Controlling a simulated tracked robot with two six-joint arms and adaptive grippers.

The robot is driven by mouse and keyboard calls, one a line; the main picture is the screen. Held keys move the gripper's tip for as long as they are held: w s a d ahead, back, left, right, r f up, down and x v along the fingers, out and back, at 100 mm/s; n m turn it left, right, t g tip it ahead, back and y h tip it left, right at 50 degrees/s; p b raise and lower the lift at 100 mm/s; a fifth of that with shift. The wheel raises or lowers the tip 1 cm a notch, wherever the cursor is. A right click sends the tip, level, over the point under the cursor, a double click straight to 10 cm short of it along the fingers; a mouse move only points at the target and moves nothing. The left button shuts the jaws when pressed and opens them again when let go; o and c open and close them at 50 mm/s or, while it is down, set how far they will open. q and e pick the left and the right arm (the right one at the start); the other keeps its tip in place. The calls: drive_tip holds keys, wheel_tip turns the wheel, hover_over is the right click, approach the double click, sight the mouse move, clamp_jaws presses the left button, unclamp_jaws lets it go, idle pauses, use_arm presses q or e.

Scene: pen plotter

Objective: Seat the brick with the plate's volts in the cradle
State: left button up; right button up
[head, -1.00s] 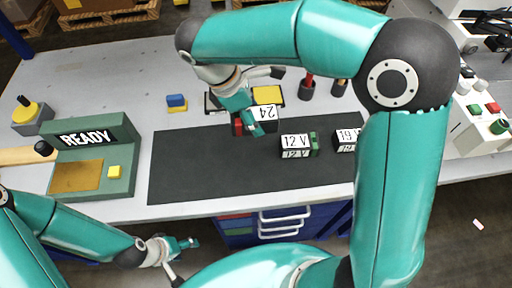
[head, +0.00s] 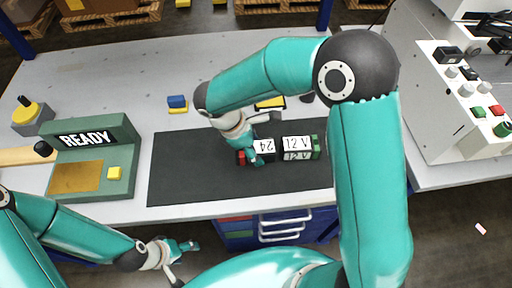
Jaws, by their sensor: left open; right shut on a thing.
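A dark brick with a white label reading 24 (head: 264,146) and a red end is at my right gripper (head: 255,159), which is shut on it, over the dark mat. A brick labelled 12 V (head: 297,144), with a green end, stands on the mat close to its right; whether they touch I cannot tell. My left gripper (head: 183,248) is open and empty, low in front of the table edge. A black-framed item with yellow (head: 271,102) lies behind my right forearm, mostly hidden. I cannot make out the plate's volts or the cradle.
A green console (head: 124,160) with a READY display stands at the left. The dark mat (head: 190,170) is clear on its left side. A small blue and yellow block (head: 177,103) lies behind it. A white control panel (head: 450,100) stands at the right.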

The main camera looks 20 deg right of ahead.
drive_tip(key=o, duration=1.4)
drive_tip(key=shift+o, duration=0.2)
